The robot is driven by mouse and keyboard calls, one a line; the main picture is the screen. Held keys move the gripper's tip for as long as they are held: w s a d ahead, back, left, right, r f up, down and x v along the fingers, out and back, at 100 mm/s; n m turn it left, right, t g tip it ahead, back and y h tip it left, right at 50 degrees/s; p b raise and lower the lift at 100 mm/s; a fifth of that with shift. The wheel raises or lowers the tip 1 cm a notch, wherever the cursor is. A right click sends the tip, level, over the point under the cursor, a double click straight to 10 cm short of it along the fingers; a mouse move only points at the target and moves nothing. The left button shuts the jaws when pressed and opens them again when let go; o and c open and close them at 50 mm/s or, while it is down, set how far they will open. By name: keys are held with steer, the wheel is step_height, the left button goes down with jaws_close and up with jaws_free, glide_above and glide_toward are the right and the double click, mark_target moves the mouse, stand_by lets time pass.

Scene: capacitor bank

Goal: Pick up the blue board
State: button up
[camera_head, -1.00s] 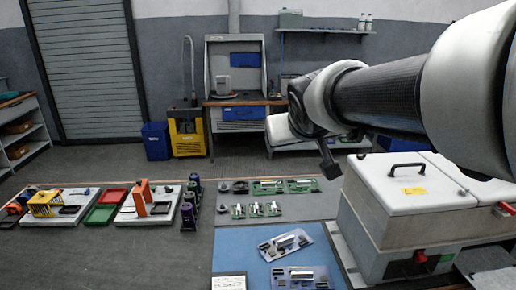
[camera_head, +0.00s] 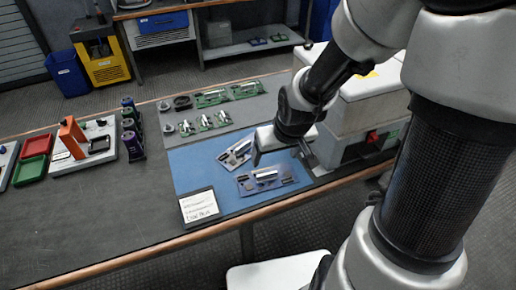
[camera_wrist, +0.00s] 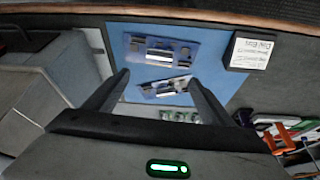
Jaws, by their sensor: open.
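Two pale blue boards with silver and dark parts lie on the blue mat (camera_head: 215,187). The front board (camera_head: 266,181) lies near the mat's front right. The rear board (camera_head: 236,152) lies tilted behind it. In the wrist view the front board (camera_wrist: 160,50) is above the fingertips, and the rear board (camera_wrist: 163,87) shows between the fingers. My gripper (camera_head: 282,158) is open and empty, pointing down above the right part of the mat, apart from both boards. It also shows in the wrist view (camera_wrist: 158,77).
A grey-white box machine (camera_head: 350,125) stands close right of my gripper. A white label card (camera_head: 199,206) lies at the mat's front left. Green boards (camera_head: 213,98) lie on the grey mat behind. Red and green trays (camera_head: 37,146) are at left. The bench middle-left is clear.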

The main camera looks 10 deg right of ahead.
steer(key=b, duration=0.6)
glide_above(267, 174)
steer(key=s, duration=0.2)
steer(key=f, duration=0.9)
steer(key=shift+s+d+f, duration=0.1)
steer(key=shift+s, duration=0.1)
steer(key=b+x, duration=0.2)
steer(key=x, duration=0.3)
steer(key=shift+d+f+b, duration=0.1)
steer(key=shift+f+b, duration=0.05)
steer(key=shift+b, duration=0.2)
steer(key=c, duration=1.3)
